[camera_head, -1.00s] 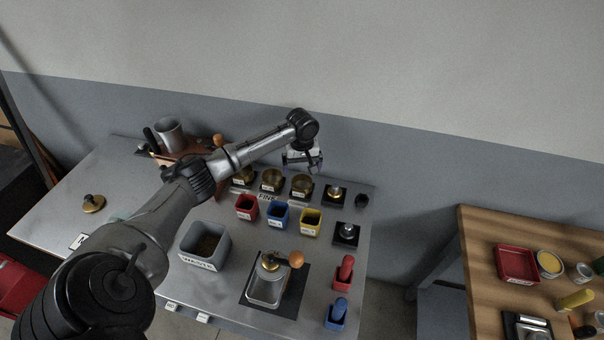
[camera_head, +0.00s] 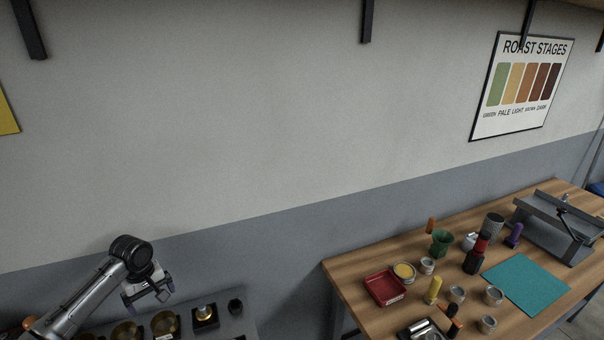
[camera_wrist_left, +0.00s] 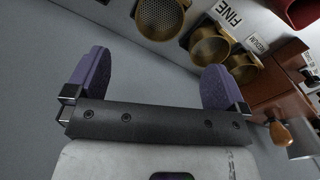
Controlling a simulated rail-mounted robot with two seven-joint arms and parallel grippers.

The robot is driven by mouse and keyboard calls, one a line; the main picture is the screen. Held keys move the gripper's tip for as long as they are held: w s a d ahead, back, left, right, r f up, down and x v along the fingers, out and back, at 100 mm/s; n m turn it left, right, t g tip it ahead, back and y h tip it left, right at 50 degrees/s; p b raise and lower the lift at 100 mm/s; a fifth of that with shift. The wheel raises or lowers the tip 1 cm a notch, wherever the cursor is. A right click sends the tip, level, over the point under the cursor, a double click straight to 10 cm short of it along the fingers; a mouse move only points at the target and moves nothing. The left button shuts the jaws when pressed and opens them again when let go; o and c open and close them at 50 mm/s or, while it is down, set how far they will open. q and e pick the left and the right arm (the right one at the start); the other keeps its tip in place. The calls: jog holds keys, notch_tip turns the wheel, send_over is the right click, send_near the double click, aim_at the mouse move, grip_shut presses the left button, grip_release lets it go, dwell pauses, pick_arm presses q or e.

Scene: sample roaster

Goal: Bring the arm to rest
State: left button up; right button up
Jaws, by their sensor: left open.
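My left gripper (camera_head: 148,295) is at the lower left of the head view, at the end of my left arm. It is raised above the back edge of the grey metal bench (camera_head: 235,324), near the wall. In the left wrist view its two purple fingers (camera_wrist_left: 155,70) stand wide apart with nothing between them. Brass sieve cups (camera_head: 164,322) stand on the bench just below and beside the gripper. They also show in the left wrist view (camera_wrist_left: 210,47), beyond the fingers. My right gripper is not in view.
A small brass-topped piece on a black base (camera_head: 205,314) stands right of the cups. A wooden table (camera_head: 345,268) at the right holds a red tray (camera_head: 385,286), a teal mat (camera_head: 526,283) and several jars. The wall area above the gripper is clear.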

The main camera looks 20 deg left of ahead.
pick_arm(q)
jog(key=shift+m, duration=0.3)
jog(key=w+d+r+m+t+y, duration=0.55)
jog(key=r+m, duration=0.45)
jog(key=m, duration=0.3)
jog(key=s+d+r+m+t+p, duration=0.1)
jog(key=d+r+m+t+p, duration=0.3)
jog(key=d, duration=0.6)
jog(key=s+d+r+h+p, duration=0.3)
jog(key=s+d+r+p, duration=0.2)
jog(key=s+d+p, duration=0.45)
jog(key=s+d+g+h+p, duration=0.1)
jog(key=s+d+p, duration=0.2)
jog(key=s+p, duration=0.2)
jog(key=s+d+r+n+g+p, duration=0.1)
jog(key=s+d+p, duration=0.3)
jog(key=s, duration=0.5)
jog(key=s+d+n+g+h+p, duration=0.1)
jog(key=s+d+g+p, duration=0.2)
jog(key=s+p, duration=0.4)
jog(key=shift+s+d+r+h+p, duration=0.15)
jog(key=shift+s+d+h+p, duration=0.15)
jog(key=shift+p, duration=0.4)
jog(key=shift+g, duration=0.25)
